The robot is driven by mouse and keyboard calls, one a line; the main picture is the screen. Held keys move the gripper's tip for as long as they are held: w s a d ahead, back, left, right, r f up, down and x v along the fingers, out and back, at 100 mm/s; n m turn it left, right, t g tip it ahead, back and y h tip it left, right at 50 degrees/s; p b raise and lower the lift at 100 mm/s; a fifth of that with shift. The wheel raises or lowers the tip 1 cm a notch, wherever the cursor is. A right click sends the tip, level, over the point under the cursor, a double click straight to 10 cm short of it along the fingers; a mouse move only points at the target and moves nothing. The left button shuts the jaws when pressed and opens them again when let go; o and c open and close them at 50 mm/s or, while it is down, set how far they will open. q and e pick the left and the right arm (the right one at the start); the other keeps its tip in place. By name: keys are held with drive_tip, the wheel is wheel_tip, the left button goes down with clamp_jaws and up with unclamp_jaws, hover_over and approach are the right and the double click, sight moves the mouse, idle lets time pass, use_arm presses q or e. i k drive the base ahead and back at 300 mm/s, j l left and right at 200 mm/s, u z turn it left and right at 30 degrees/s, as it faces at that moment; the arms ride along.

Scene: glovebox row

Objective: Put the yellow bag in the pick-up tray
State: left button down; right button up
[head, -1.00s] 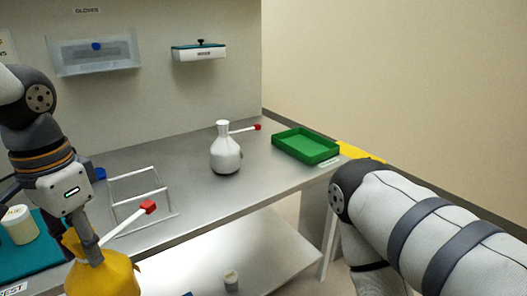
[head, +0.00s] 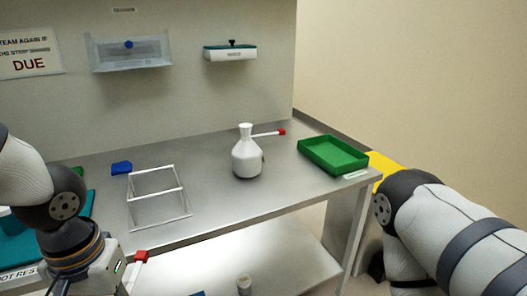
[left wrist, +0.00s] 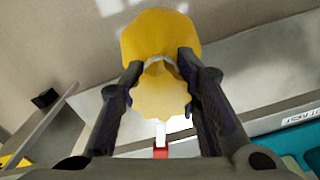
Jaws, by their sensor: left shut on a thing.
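The yellow bag (left wrist: 158,36) is between the two fingers of my left gripper (left wrist: 160,62) in the left wrist view. A green rectangular tray (head: 333,155), apparently empty, sits at the bench's right end, far from my left gripper. Its label is too small to read. My right arm enters at the right; its gripper is out of view.
A white flask (head: 246,158) with a red-tipped spout stands on the bench left of the tray. A white wire frame (head: 158,197) and a blue item (head: 121,168) are further left. A lower shelf (head: 270,262) runs beneath.

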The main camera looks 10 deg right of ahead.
sight(326, 153)
drive_tip(key=i+l, duration=0.1)
drive_tip(key=l, duration=0.35)
drive_tip(key=i+l, duration=0.1)
drive_tip(key=l, duration=0.3)
drive_tip(key=i+l, duration=0.1)
drive_tip(key=l, duration=0.35)
drive_tip(key=i+l, duration=0.15)
drive_tip(key=l, duration=0.25)
drive_tip(key=i+l, duration=0.1)
drive_tip(key=l, duration=0.35)
